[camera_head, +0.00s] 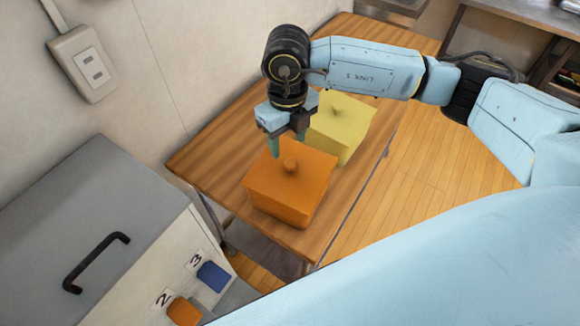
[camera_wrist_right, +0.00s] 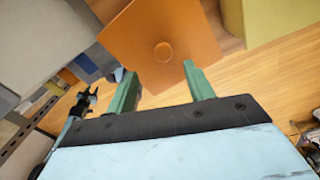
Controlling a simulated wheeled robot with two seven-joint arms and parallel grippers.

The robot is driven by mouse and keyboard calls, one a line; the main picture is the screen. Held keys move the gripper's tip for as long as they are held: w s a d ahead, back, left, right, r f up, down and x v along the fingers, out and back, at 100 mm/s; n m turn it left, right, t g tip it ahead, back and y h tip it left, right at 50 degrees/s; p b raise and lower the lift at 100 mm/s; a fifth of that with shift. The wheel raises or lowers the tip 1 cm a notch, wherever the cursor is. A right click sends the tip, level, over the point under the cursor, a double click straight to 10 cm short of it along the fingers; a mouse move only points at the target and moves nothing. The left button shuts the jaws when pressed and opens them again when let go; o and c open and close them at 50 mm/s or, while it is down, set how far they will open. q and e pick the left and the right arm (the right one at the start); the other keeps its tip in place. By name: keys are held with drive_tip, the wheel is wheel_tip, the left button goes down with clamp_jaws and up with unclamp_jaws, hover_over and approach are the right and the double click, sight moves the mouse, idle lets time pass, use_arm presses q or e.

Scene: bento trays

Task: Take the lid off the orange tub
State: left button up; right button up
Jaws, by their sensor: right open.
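The orange tub (camera_head: 282,201) stands on the wooden table with its square orange lid (camera_head: 305,175) on top. The lid has a round knob (camera_head: 290,164) in its middle. The lid also shows in the right wrist view (camera_wrist_right: 190,30), with its knob (camera_wrist_right: 163,52) seen just beyond the fingertips. My right gripper (camera_head: 288,141) points down above the far edge of the lid, near the knob. Its two green fingers (camera_wrist_right: 160,72) are apart with nothing between them.
A yellow lidded tub (camera_head: 343,125) stands behind the orange one, close to my right gripper. A grey cabinet (camera_head: 90,210) with a black handle (camera_head: 97,262) is at the left. Bare table (camera_head: 205,160) lies left of the orange tub.

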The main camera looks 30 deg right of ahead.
sight(291, 163)
drive_tip(key=shift+f, duration=0.95)
drive_tip(key=shift+d+f+p, duration=0.1)
drive_tip(key=shift+f+p, duration=0.2)
drive_tip(key=shift+f, duration=0.4)
drive_tip(key=f, duration=0.3)
drive_tip(key=shift+d+f+p, duration=0.25)
drive_tip(key=shift+p, duration=0.15)
drive_tip(key=shift+f, duration=0.2)
use_arm(q)
drive_tip(key=shift+w+d+r, duration=0.15)
drive_tip(key=shift+w+r, duration=0.65)
drive_tip(key=shift+w, duration=0.2)
use_arm(e)
drive_tip(key=c, duration=1)
